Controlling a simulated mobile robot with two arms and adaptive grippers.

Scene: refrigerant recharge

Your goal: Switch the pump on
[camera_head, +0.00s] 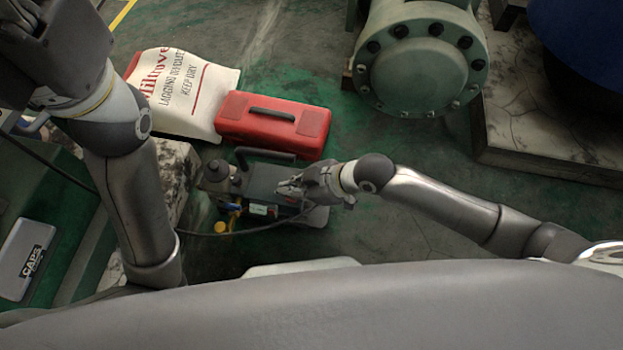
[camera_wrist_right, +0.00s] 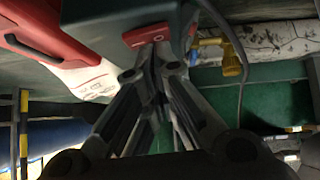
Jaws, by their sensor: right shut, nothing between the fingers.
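The pump (camera_head: 262,180) is a dark grey machine with a top handle, standing on the green floor. My right gripper (camera_head: 290,188) is over its near right part and hides some of it. In the right wrist view, a red rocker switch (camera_wrist_right: 146,34) shows on the pump's housing (camera_wrist_right: 115,15). The fingers of my right gripper (camera_wrist_right: 158,52) are shut and empty, with their tips right at the switch; I cannot tell whether they touch it. My left gripper (camera_head: 60,50) is raised at the upper left, partly cut off, and its fingers do not show clearly.
A red toolbox (camera_head: 272,120) and a white printed sack (camera_head: 185,95) lie just behind the pump. A black hose (camera_head: 265,229) runs left from the pump near a yellow fitting (camera_head: 220,227). A large green flanged machine (camera_head: 422,75) stands at the back right. Floor right of the toolbox is clear.

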